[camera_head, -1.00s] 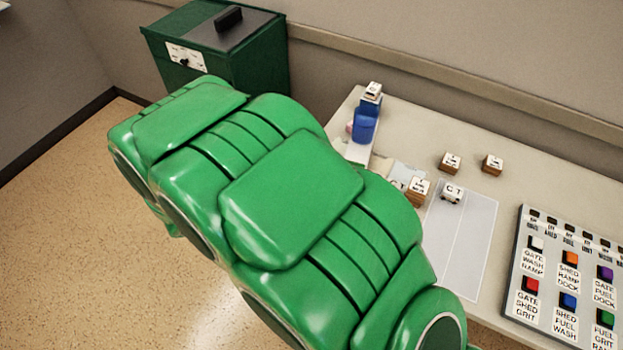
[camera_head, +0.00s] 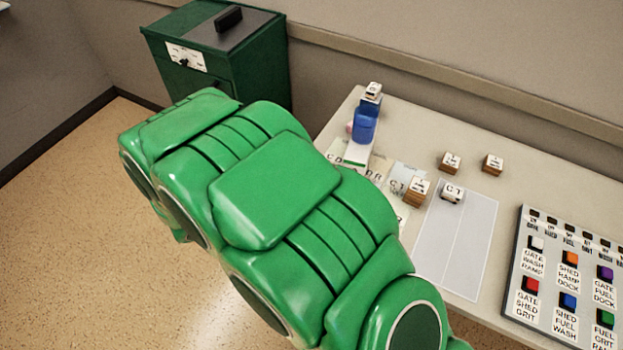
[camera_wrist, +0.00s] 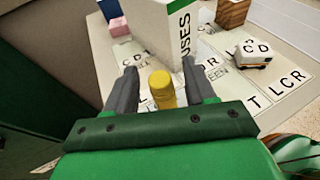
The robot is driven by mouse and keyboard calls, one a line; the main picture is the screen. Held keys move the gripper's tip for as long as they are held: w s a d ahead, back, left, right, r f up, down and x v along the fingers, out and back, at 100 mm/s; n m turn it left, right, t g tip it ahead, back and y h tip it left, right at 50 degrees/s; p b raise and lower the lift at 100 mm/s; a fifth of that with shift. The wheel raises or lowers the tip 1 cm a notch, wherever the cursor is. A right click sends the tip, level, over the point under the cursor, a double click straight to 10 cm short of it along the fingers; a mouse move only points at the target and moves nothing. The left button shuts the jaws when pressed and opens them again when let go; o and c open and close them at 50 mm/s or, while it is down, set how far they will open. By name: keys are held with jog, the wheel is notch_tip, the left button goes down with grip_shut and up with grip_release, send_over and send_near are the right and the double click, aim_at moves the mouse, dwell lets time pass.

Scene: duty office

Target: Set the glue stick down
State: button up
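A yellow cylinder (camera_wrist: 163,90), which I take to be the glue stick, shows in the wrist view between the two grey fingers of my gripper (camera_wrist: 159,68). A narrow gap shows on each side of it, so the fingers look open around it. Its lower end is hidden by the gripper's green body, and I cannot tell whether it touches the table. In the head view my green arm hides the gripper and the glue stick.
A white box lettered "USES" (camera_wrist: 160,35) stands just beyond the fingers. Letter cards (camera_wrist: 287,80) lie around. The table (camera_head: 425,135) also holds a blue container (camera_head: 364,125), lettered blocks (camera_head: 416,191), a pale mat (camera_head: 455,245) and a button panel (camera_head: 570,280). A green cabinet (camera_head: 262,75) stands behind.

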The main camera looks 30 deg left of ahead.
jog(key=shift+s+a+r, duration=0.1)
jog(key=shift+s+r, duration=0.05)
jog(key=shift+r, duration=0.05)
jog(key=v, duration=1.1)
jog(key=shift+s, duration=0.25)
jog(key=shift+a+r, duration=0.1)
jog(key=w+d+r+m+g+h, duration=0.1)
jog(key=w+d+r+m+g, duration=0.3)
jog(key=d, duration=0.5)
jog(key=w+d+r+m+g+h, duration=0.25)
jog(key=d+m, duration=0.25)
jog(key=d, duration=0.5)
jog(key=w+d+r+m+g+h, duration=0.1)
jog(key=w+d+r+m+g, duration=0.15)
jog(key=d+m+g, duration=0.45)
jog(key=s+d+r+m+g+y, duration=0.1)
jog(key=s+d+r+m+y, duration=0.15)
jog(key=d, duration=0.45)
jog(key=s+d+r+m+g+y, duration=0.1)
jog(key=s+d+r+m, duration=0.2)
jog(key=d, duration=0.4)
jog(key=s+d+r+m+y, duration=0.2)
jog(key=s+d+m+y, duration=0.2)
jog(key=s+m, duration=0.6)
jog(key=shift+s+d+y, duration=0.2)
jog(key=shift+s+y, duration=0.25)
jog(key=shift+y, duration=0.75)
